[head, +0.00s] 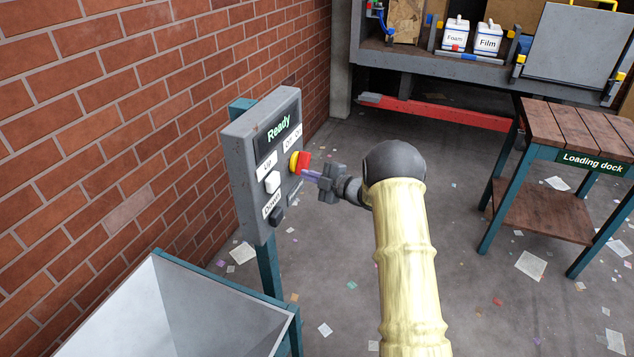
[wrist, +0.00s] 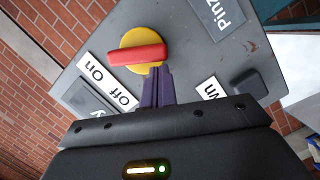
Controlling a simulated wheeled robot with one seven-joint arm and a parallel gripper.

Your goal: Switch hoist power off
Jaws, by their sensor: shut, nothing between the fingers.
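The grey control panel (head: 243,135) stands on a post by the brick wall, and its screen (head: 278,128) reads "Ready" in green. A red rotary handle (head: 304,161) sits on a yellow disc (head: 293,163). The handle (wrist: 137,54) lies nearly crosswise in the wrist view, close to the "Off" and "On" labels (wrist: 108,82). I cannot tell which setting it is at. My gripper (head: 308,175) is shut and empty, its purple fingertips (wrist: 160,72) right beside the handle. I cannot tell whether they touch it.
A white "Up" button (head: 272,182) and a dark "Down" button (head: 277,216) are on the panel. A pale-lined bin (head: 180,290) stands below. The loading dock table (head: 570,145) is at right. Paper scraps litter the floor.

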